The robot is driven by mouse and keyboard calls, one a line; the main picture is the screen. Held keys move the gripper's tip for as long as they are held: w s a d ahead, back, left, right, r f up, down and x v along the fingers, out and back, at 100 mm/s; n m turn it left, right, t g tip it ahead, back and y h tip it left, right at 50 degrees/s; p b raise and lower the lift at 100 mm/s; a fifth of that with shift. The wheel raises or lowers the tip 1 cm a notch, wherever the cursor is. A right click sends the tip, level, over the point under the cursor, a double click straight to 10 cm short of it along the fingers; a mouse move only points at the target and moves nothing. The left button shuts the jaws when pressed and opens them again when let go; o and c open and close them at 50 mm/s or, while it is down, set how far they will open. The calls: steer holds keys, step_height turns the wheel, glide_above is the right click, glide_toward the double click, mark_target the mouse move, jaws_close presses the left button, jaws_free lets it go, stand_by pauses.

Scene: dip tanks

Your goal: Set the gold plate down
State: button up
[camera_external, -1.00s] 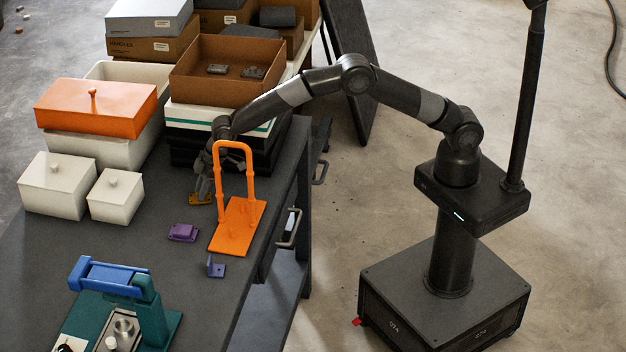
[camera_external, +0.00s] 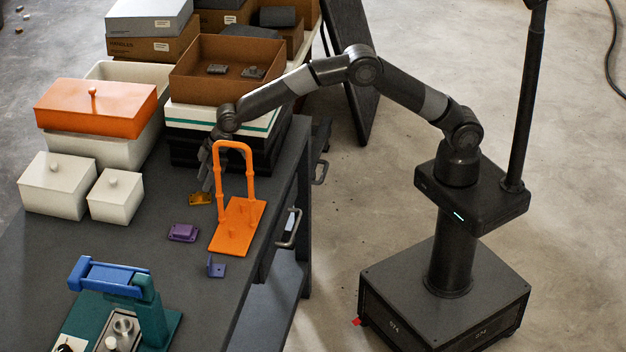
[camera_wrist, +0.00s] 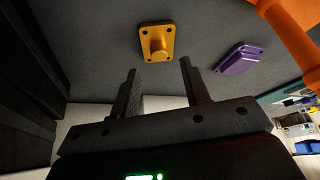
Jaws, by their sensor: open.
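The gold plate (camera_external: 200,198) lies on the dark table, left of the orange stand. In the wrist view the gold plate (camera_wrist: 156,42) shows its holes and a round post, and lies beyond my fingertips. My gripper (camera_external: 207,180) is just above and behind the plate, partly hidden by the orange stand's handle. In the wrist view the two fingers of my gripper (camera_wrist: 158,75) are apart with nothing between them.
The orange stand (camera_external: 237,228) stands close to the right of my gripper. White lidded boxes (camera_external: 115,197) stand left; stacked boxes and a brown carton (camera_external: 200,88) stand behind.

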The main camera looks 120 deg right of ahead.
steer(key=s+a+r, duration=0.5)
steer(key=r, duration=0.3)
steer(key=s+a+r, duration=0.4)
steer(key=s+r, duration=0.2)
steer(key=r, duration=0.3)
steer(key=s+a+r+n, duration=0.1)
steer(key=s+a+r, duration=0.2)
steer(key=s+a, duration=0.3)
steer(key=s+a+r, duration=0.3)
steer(key=s+a, duration=0.1)
steer(key=s, duration=0.4)
steer(key=s+a+f, duration=0.1)
steer(key=s+a, duration=0.2)
steer(key=s, duration=0.5)
steer(key=s+a+f, duration=0.2)
steer(key=s+a, duration=0.1)
steer(key=s, duration=0.6)
steer(key=s+a+f+n+y, duration=0.1)
steer(key=s+a+f, duration=0.1)
steer(key=s, duration=0.6)
steer(key=shift+s+a+t, duration=0.4)
steer(key=shift+a, duration=0.05)
